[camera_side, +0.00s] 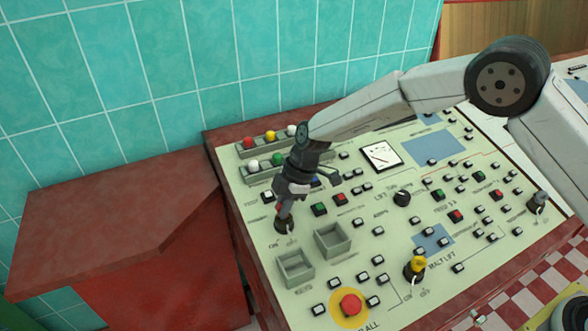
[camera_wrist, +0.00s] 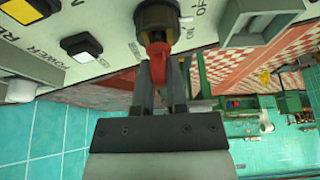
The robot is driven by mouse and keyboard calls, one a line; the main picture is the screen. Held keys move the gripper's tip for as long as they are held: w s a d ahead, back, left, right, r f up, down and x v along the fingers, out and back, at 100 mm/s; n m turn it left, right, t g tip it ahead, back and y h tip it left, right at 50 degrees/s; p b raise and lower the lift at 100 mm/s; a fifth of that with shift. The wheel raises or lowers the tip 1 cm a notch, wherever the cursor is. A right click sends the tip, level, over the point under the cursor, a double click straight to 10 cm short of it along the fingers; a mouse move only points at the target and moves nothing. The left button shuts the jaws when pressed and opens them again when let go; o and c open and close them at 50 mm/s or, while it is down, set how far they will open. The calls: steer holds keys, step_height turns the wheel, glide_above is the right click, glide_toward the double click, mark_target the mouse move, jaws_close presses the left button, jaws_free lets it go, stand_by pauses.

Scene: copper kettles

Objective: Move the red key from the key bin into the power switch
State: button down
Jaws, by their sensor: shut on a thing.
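My gripper (camera_side: 285,207) is low over the left side of the sloping control panel. In the wrist view, its two fingers (camera_wrist: 158,78) are shut on the red key (camera_wrist: 157,58). The key's tip meets the dark round power switch (camera_wrist: 156,20), which has ON and OFF marks beside it. How deep the key sits is hidden. In the side view, the switch (camera_side: 284,227) is right under the fingers. Two grey open bins (camera_side: 295,266) (camera_side: 332,240) stand in front of it on the panel. Both look empty, and I cannot tell which is the key bin.
A yellow key switch (camera_side: 415,266) and a grey key switch (camera_side: 537,203) stand to the right. A red stop button (camera_side: 350,304) is at the front. Racks of coloured lamps (camera_side: 270,139) lie behind my gripper. Many small buttons cover the panel.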

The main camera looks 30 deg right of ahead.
steer(key=shift+f, duration=0.45)
stand_by(0.3)
steer(key=c, duration=0.6)
jaws_free()
steer(key=shift+d+r, duration=0.1)
steer(key=shift+r, duration=0.05)
steer(key=shift+v, duration=3.85)
steer(key=shift+d, duration=0.1)
